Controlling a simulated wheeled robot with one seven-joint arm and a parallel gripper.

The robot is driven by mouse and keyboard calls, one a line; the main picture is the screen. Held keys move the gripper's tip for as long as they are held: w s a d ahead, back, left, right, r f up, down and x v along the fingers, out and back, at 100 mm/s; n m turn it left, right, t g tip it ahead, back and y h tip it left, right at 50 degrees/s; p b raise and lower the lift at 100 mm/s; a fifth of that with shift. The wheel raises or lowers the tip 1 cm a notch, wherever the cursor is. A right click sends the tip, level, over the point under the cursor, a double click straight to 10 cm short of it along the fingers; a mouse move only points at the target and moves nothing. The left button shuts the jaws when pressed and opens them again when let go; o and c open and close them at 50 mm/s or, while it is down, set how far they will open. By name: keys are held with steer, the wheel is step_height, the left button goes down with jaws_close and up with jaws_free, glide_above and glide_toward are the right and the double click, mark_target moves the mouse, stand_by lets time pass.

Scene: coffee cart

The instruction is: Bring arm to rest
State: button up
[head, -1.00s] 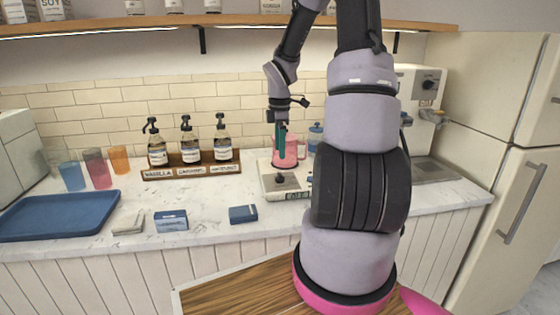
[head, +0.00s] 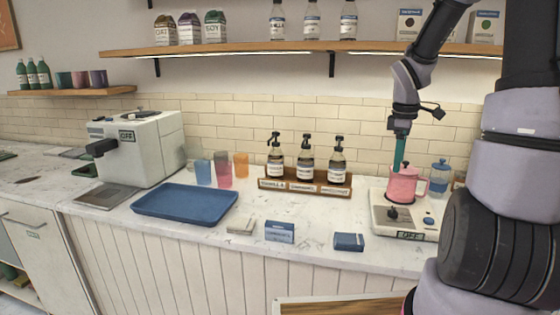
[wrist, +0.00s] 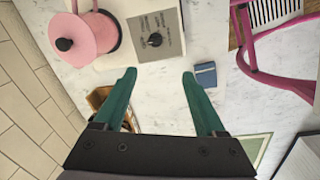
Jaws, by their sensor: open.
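My gripper (head: 399,168) hangs from my arm at the right of the head view, its green fingers pointing down. In the wrist view my gripper (wrist: 159,74) has its two fingers well apart, with nothing between them but pale countertop. In the head view the fingers overlap the pink kettle (head: 404,188), which sits on a white burner unit (head: 405,222) marked OFF. In the wrist view the kettle (wrist: 88,36) and the burner's dial panel (wrist: 154,34) lie beyond the fingertips, apart from them.
A bottle rack (head: 305,186), colored cups (head: 222,172), a blue tray (head: 186,204) and small boxes (head: 279,232) stand on the counter. A coffee machine (head: 150,150) is at left, a blue-lidded jar (head: 440,178) by the kettle. A wall shelf (head: 240,52) runs above.

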steer(key=s+a+r+m+t+y, duration=0.1)
steer(key=s+a+r+m+t, duration=0.2)
steer(key=s+a+r+m, duration=0.2)
steer(key=s+a+r+m+t+y, duration=0.1)
steer(key=s+a+r+m+t, duration=0.2)
steer(key=s+a+r+m, duration=0.3)
steer(key=shift+s+r+m+y, duration=0.4)
steer(key=shift+s+r+m, duration=1.8)
steer(key=shift+s+r, duration=1.1)
steer(key=shift+a, duration=0.1)
